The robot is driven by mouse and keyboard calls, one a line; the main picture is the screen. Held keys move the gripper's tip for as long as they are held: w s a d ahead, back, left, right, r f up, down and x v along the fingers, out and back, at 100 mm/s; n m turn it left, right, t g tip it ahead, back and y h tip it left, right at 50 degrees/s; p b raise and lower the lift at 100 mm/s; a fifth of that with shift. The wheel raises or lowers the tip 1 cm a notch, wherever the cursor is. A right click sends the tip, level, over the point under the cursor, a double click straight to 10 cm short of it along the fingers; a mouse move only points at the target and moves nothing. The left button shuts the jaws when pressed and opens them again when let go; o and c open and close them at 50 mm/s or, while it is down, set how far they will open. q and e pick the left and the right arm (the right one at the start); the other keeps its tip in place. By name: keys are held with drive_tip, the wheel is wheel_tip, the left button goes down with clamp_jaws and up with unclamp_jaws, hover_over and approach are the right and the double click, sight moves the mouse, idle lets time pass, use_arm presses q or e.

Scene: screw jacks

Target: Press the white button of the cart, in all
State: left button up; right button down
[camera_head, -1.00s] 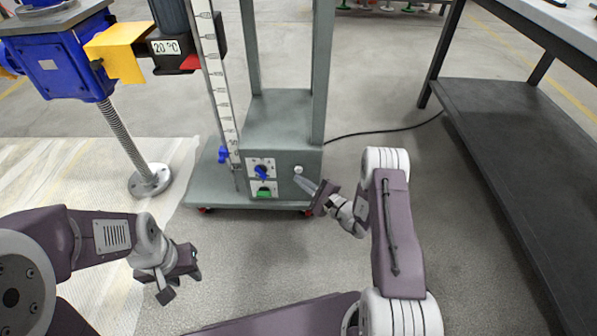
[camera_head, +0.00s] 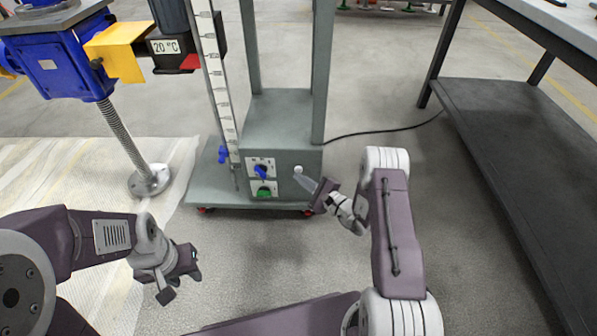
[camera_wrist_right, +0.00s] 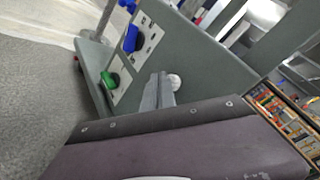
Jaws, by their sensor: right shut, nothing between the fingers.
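The cart (camera_head: 285,135) is a grey-green steel frame with a control face on its front. Its white round button (camera_head: 298,170) sits right of the blue knob (camera_head: 261,172) and green knob (camera_head: 264,191). My right gripper (camera_head: 299,178) is shut and empty, its tips at the button's lower edge. In the right wrist view the fingers (camera_wrist_right: 160,80) end just left of the white button (camera_wrist_right: 174,81), which shows partly beside them. I cannot tell whether they touch it. My left gripper (camera_head: 183,286) is open and empty, low over the floor, away from the cart.
A blue screw jack (camera_head: 62,62) with a threaded spindle stands at the left. A ruled scale (camera_head: 219,85) rises at the cart's left. A dark-shelved workbench (camera_head: 515,135) is at the right. A black cable (camera_head: 385,131) crosses the floor behind my right arm.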

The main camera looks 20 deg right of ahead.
drive_tip(key=shift+w+d, duration=0.15)
drive_tip(key=shift+w, duration=0.4)
idle(0.7)
drive_tip(key=shift+s, duration=0.15)
drive_tip(key=shift+s+a+p, duration=0.25)
drive_tip(key=shift+s+p, duration=0.05)
drive_tip(key=shift+s, duration=0.55)
drive_tip(key=s+p, duration=0.1)
drive_tip(key=s, duration=0.1)
drive_tip(key=s+a+p, duration=0.1)
drive_tip(key=s, duration=0.1)
drive_tip(key=shift+s+a, duration=0.2)
drive_tip(key=shift+s, duration=0.2)
idle(0.5)
